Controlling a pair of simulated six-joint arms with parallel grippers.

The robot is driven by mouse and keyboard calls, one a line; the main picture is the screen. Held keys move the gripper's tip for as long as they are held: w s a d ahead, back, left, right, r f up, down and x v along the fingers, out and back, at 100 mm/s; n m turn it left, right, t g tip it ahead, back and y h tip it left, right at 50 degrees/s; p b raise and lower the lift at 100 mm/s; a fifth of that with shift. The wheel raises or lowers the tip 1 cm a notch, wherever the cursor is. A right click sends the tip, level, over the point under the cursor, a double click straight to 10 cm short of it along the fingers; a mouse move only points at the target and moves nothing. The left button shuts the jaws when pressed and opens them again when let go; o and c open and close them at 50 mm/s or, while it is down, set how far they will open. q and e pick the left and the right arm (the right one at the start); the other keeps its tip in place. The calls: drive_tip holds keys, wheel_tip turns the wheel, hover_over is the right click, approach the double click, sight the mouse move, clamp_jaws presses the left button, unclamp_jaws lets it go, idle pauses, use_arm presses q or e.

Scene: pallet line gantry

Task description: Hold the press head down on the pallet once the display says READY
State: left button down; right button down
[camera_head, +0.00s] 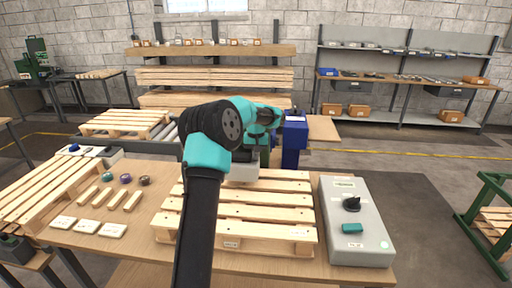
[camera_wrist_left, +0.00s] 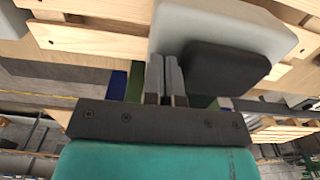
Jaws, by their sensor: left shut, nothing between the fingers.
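The pallet (camera_head: 235,212) of pale slats lies on the table in front of me. A light grey block (camera_head: 243,172), seemingly the press head, sits at the pallet's far middle, partly behind my left arm. In the left wrist view, a whitish block (camera_wrist_left: 225,25) with a dark piece (camera_wrist_left: 225,65) is close beside my left gripper (camera_wrist_left: 164,75). Its fingers are together and empty; I cannot tell whether they touch the block. The arm hides the fingertips in the head view. The grey control box (camera_head: 356,250) bears a small display (camera_head: 345,184), too small to read. My right gripper is out of view.
The control box has a black knob (camera_head: 351,204) and a teal button (camera_head: 352,228). Left of the pallet lie wooden blocks (camera_head: 110,198), pale labelled pieces (camera_head: 88,226) and another slatted pallet (camera_head: 50,190). A blue post (camera_head: 294,143) stands behind the pallet.

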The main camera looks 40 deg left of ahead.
sight(256, 166)
use_arm(q)
drive_tip(key=shift+f, duration=0.3)
wheel_tip(256, 166, down, 4)
drive_tip(key=shift+f, duration=0.15)
drive_tip(key=shift+d+f, duration=0.1)
drive_tip(key=shift+f, duration=0.2)
drive_tip(key=shift+s, duration=0.15)
idle(0.9)
idle(2.7)
wheel_tip(256, 166, up, 15)
idle(0.6)
drive_tip(key=shift+w+r, duration=0.1)
drive_tip(key=shift+w, duration=0.1)
